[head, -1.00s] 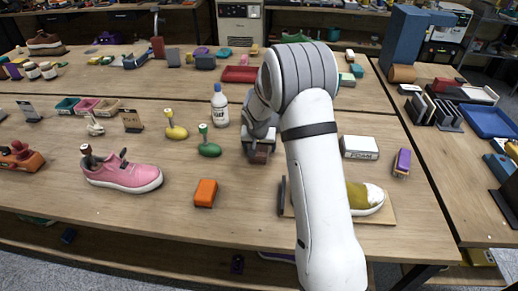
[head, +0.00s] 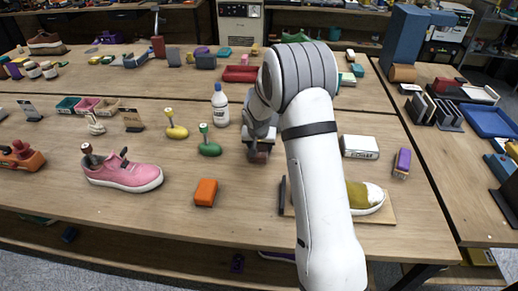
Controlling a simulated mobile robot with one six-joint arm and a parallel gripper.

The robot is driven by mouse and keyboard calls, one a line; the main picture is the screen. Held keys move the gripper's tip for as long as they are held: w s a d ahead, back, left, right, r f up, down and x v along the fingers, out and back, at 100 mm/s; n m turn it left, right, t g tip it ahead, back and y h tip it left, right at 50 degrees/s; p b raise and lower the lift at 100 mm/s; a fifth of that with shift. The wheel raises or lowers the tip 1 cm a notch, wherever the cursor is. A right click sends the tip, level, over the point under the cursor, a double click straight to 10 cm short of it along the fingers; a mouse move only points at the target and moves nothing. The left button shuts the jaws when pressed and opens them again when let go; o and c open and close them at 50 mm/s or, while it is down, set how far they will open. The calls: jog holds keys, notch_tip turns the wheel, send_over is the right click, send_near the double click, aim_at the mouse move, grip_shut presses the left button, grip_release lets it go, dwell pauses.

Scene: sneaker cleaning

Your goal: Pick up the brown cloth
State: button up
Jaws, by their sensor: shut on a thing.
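My gripper (head: 258,153) is in the middle of the near table, pointing down, just right of the green-headed brush and partly hidden by my own arm. It is shut on a small dark brown piece, the brown cloth (head: 260,157), which shows only as a patch at the fingertips. Most of the cloth is hidden by the gripper. I cannot tell whether its lower edge touches the table.
A white bottle (head: 220,105), a green brush (head: 208,145) and an orange block (head: 206,192) stand left of the gripper. A pink sneaker (head: 122,172) is farther left. A yellow-and-white shoe (head: 368,197) and a white box (head: 359,147) are on the right.

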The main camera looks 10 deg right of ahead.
jog(key=shift+r, duration=0.1)
notch_tip(320, 180, up, 10)
jog(key=shift+f+b, duration=0.1)
jog(key=shift+b, duration=0.35)
